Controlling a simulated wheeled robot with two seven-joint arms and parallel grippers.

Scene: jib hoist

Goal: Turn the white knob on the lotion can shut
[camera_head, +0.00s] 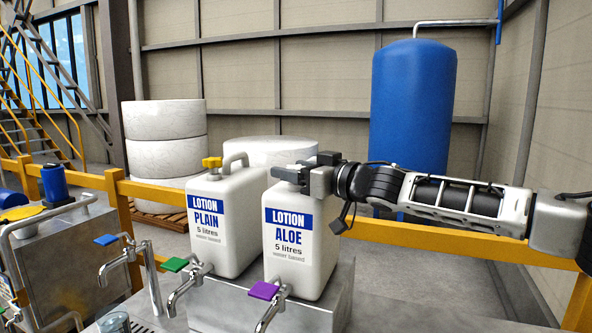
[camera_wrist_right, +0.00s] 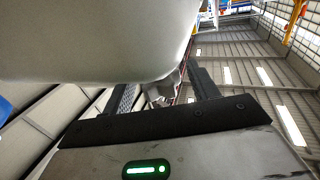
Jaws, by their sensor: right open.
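The white ALOE lotion can (camera_head: 298,245) stands upright on a grey metal ledge. A pale knob-like part (camera_head: 284,173) shows at its top left, partly covered by my right gripper (camera_head: 305,176), which reaches in from the right. In the right wrist view my right gripper (camera_wrist_right: 163,88) has its two dark fingers apart. A small greyish part (camera_wrist_right: 160,92) shows between them, but I cannot tell whether they touch it. A large pale surface, probably the can (camera_wrist_right: 90,40), fills the upper left there. My left gripper is not in view.
The PLAIN lotion can (camera_head: 222,225) with a yellow knob (camera_head: 211,163) stands close on the left. Taps with purple (camera_head: 264,290), green (camera_head: 174,265) and blue levers are in front. A yellow rail (camera_head: 420,236) and a blue tank (camera_head: 412,105) are behind.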

